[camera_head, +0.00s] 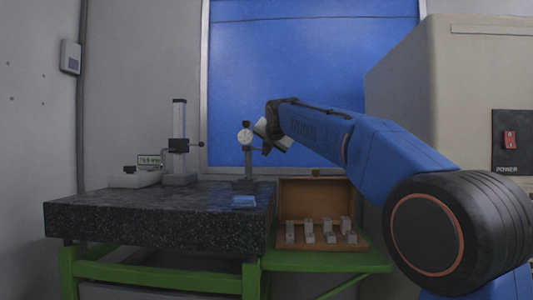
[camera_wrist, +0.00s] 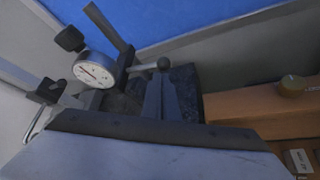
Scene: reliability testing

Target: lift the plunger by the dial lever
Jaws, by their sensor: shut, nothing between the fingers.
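The dial gauge (camera_head: 245,137) stands on its post at the back right of the granite plate. Its white face (camera_wrist: 94,70) shows large in the wrist view. A thin lever with a dark ball knob (camera_wrist: 163,64) sticks out to the right of the dial. My gripper (camera_head: 265,150) is just right of the dial in the head view. In the wrist view its dark fingers (camera_wrist: 161,80) are shut and empty, with their tips just below the ball knob; I cannot tell whether they touch it. The plunger's tip is not clear.
The black granite plate (camera_head: 110,208) rests on a green frame. A taller stand (camera_head: 180,140) is left of the dial, and a blue block (camera_head: 244,202) lies near the front. An open wooden case (camera_head: 315,195) with several metal blocks sits to the right.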

